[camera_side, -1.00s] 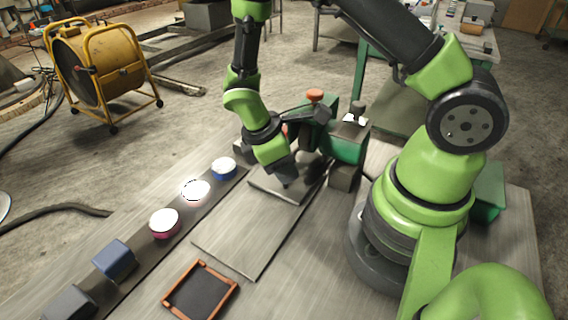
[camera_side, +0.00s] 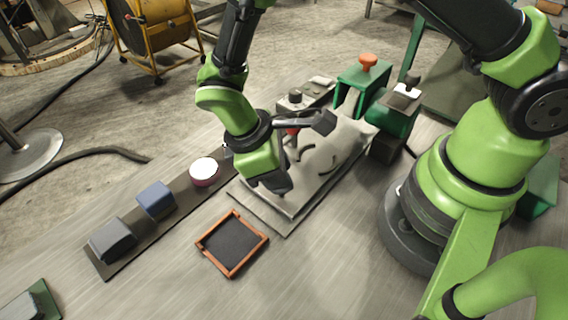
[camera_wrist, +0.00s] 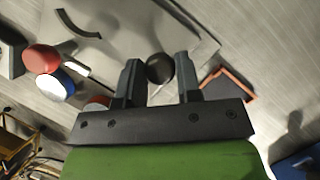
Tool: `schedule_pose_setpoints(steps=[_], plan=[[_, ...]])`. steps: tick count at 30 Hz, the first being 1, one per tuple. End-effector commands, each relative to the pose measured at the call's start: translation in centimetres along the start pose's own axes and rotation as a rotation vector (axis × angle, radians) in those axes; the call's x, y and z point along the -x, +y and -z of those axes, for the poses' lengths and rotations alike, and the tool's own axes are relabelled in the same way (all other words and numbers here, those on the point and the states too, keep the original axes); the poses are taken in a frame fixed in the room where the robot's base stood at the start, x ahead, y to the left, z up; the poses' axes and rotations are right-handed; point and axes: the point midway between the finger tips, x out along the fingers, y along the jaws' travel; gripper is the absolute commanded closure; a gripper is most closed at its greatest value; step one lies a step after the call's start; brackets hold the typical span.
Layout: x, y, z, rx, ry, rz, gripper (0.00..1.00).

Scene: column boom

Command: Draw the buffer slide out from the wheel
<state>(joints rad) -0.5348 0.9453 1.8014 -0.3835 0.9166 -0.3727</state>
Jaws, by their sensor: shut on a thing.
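My gripper (camera_side: 284,190) points down at the front end of a grey slide plate (camera_side: 318,180), which lies over a wider flat base plate (camera_side: 240,195). In the wrist view my gripper (camera_wrist: 159,78) is shut on a round black knob (camera_wrist: 159,68) between its two fingers. A dark curved mark (camera_wrist: 75,25) shows on the plate there. The green machine (camera_side: 362,82) with an orange knob stands at the plate's far end. I cannot clearly make out the wheel. My fingers hide the knob in the side view.
An orange-framed tray (camera_side: 232,243) lies in front of the base plate. Along the dark strip at left stand a grey block (camera_side: 111,240), a blue block (camera_side: 155,200) and a white-topped magenta tub (camera_side: 204,170). A grey control box (camera_side: 302,98) stands behind the plate. Bare tabletop lies right of the tray.

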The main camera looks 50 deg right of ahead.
Motion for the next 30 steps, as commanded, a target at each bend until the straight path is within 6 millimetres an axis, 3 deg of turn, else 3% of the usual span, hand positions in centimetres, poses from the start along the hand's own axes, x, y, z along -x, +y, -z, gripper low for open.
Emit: schedule_pose_setpoints(steps=[2, 3, 6, 17, 30], plan=[[0.2, -0.4, 0.4, 0.003, 0.017, 0.003, 1.0], [0.2, -0.4, 0.4, 0.004, 0.017, 0.002, 0.61], [0.2, -0.3, 0.4, 0.003, 0.015, 0.003, 0.42], [0.8, -0.2, 0.3, 0.002, 0.011, 0.002, 0.42], [8.6, -0.2, 0.3, 0.002, 0.015, 0.002, 0.42]])
